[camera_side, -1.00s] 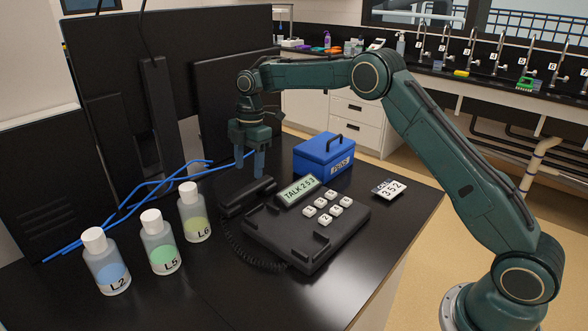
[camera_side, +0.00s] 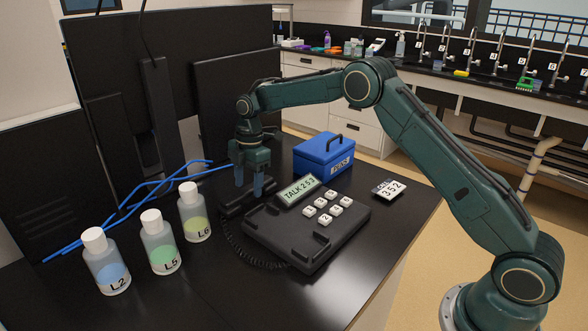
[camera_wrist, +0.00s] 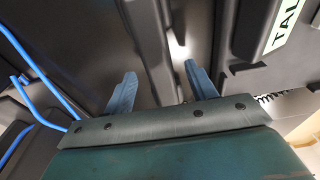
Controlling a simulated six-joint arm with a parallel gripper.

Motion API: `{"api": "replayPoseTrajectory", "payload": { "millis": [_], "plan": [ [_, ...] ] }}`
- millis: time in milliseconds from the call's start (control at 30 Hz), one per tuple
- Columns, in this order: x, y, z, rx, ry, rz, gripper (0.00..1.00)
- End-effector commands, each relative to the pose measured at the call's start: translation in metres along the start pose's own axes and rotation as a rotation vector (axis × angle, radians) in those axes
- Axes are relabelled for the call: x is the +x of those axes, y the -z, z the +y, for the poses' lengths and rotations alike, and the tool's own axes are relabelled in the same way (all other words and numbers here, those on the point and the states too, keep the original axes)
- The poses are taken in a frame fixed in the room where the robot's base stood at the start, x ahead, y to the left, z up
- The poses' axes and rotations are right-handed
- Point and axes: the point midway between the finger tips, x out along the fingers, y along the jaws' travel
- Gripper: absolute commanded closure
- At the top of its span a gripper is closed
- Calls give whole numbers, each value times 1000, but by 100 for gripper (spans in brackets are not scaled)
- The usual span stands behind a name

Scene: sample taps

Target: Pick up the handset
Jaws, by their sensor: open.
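The black handset (camera_side: 233,208) lies on the dark bench along the left side of the phone base (camera_side: 282,240), its coiled cord hanging near it. My gripper (camera_side: 249,190) is open, pointing down, with its blue fingers low at the handset. In the wrist view the two fingers (camera_wrist: 161,82) stand apart, with the long dark handset (camera_wrist: 148,45) running between them. Whether either finger touches it, I cannot tell. The gripper hides part of the handset in the side view.
The phone display (camera_side: 298,190) reads "TALK 2 5 3". A blue box (camera_side: 322,160) stands behind the phone, and a number card (camera_side: 389,189) lies to its right. Three bottles (camera_side: 160,248) stand at left. Blue cables (camera_side: 120,204) and dark monitors (camera_side: 180,80) are behind.

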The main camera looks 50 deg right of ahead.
Motion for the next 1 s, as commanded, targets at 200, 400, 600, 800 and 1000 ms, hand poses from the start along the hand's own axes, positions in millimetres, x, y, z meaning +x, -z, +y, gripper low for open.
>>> {"api": "replayPoseTrajectory", "payload": {
  "millis": [200,400,600,800,1000],
  "plan": [
    [20,0,0,1,2,0,44],
    [22,0,0,0,0,0,44],
    [22,0,0,0,0,0,44],
    [22,0,0,0,0,0,53],
    [22,0,0,0,0,0,93]
  ]
}}
